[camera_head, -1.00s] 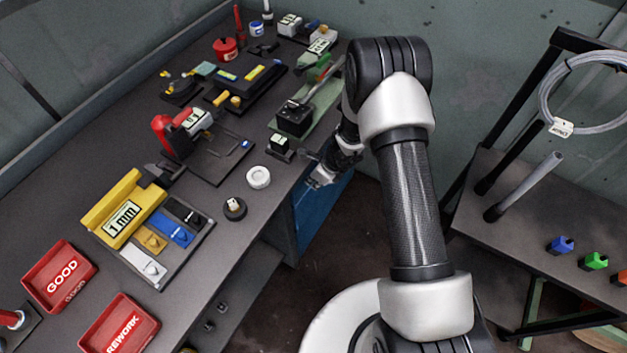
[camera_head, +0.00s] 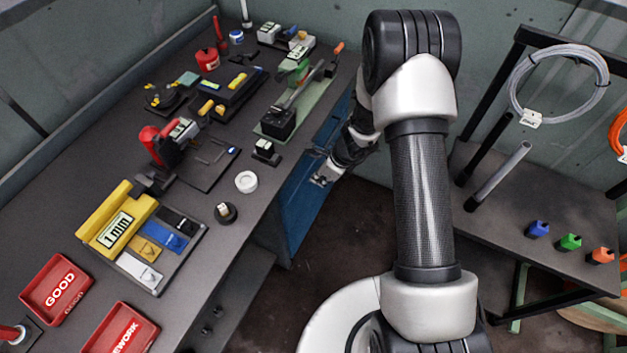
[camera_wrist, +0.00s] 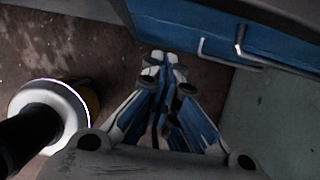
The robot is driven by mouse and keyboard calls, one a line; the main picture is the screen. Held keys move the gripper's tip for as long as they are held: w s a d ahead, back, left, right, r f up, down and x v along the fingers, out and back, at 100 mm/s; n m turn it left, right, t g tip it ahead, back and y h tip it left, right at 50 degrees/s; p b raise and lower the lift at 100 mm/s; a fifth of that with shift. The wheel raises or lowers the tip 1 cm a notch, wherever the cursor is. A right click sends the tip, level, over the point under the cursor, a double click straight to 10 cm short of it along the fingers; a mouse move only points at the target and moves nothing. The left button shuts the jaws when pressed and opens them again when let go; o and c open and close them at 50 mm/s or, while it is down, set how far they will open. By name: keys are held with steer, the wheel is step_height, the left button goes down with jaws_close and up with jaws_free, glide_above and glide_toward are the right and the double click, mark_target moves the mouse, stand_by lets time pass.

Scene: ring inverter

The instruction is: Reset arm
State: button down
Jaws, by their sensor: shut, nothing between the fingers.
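My gripper (camera_head: 321,180) hangs beside the front edge of the workbench, in front of its blue cabinet, apart from the bench top. In the wrist view my gripper (camera_wrist: 162,62) points down over the dark floor, its fingers together with nothing between them. My arm rises from my base at the lower middle of the head view and bends over at a high elbow, with the forearm running down to the left.
The workbench (camera_head: 95,160) holds a red GOOD tray (camera_head: 47,302), a REWORK tray (camera_head: 105,347), a yellow 1mm block (camera_head: 100,213) and a white ring (camera_head: 246,182). Blue cabinet (camera_head: 301,215) with handles is near my gripper. A side table (camera_head: 500,235) with cable coil stands right.

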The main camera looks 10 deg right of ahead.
steer(key=shift+v, duration=0.95)
steer(key=s+a+r+n, duration=0.2)
steer(key=s+r+n, duration=0.35)
steer(key=r, duration=0.75)
steer(key=s+a+r+n, duration=0.2)
steer(key=r+n, duration=0.6)
steer(key=r, duration=0.6)
steer(key=s+d+r+n+h, duration=0.1)
steer(key=s+d+r+n, duration=0.1)
steer(key=s, duration=0.4)
steer(key=s+d+r+n+t+h, duration=0.1)
steer(key=s+d+r+n, duration=0.1)
steer(key=s+r+n, duration=0.2)
steer(key=s+d+r+n+t+h, duration=0.1)
steer(key=s+d+r+n, duration=0.2)
steer(key=s, duration=0.6)
steer(key=n, duration=0.2)
steer(key=shift+s+r+n+h, duration=0.2)
steer(key=shift+s+n+h, duration=0.1)
steer(key=shift+n, duration=0.05)
